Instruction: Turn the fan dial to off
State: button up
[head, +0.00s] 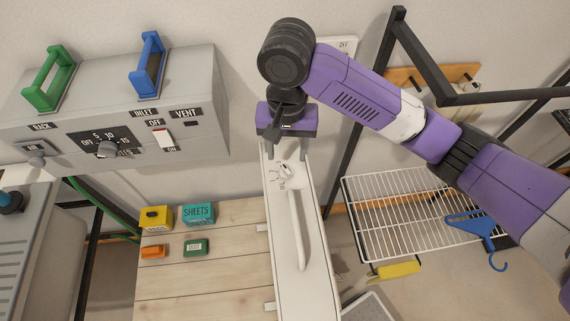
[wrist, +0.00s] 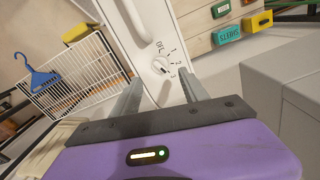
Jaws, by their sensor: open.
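A small round white dial (head: 284,170) sits on the upper part of a narrow white panel (head: 310,285). In the wrist view the dial (wrist: 161,66) has OFF, 1, 2 and 3 printed around it. A dark mark on it faces lower right, seemingly towards 3. My gripper (head: 285,148) is open and empty just above the dial in the head view. In the wrist view my gripper (wrist: 160,82) has one finger on each side of the dial. I see no clear contact with it.
A grey box (head: 190,90) with green and blue handles, a timer knob (head: 107,149) and a switch (head: 163,139) is at upper left. Small boxes (head: 198,214) lie on a wooden bench (head: 200,280). A wire rack (head: 400,215) holding a blue hanger (head: 475,228) is at right.

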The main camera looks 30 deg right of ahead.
aim_at(286, 169)
jog(key=shift+f+b, duration=3.5)
jog(key=shift+b, duration=0.5)
jog(key=shift+r, duration=0.1)
grip_shut()
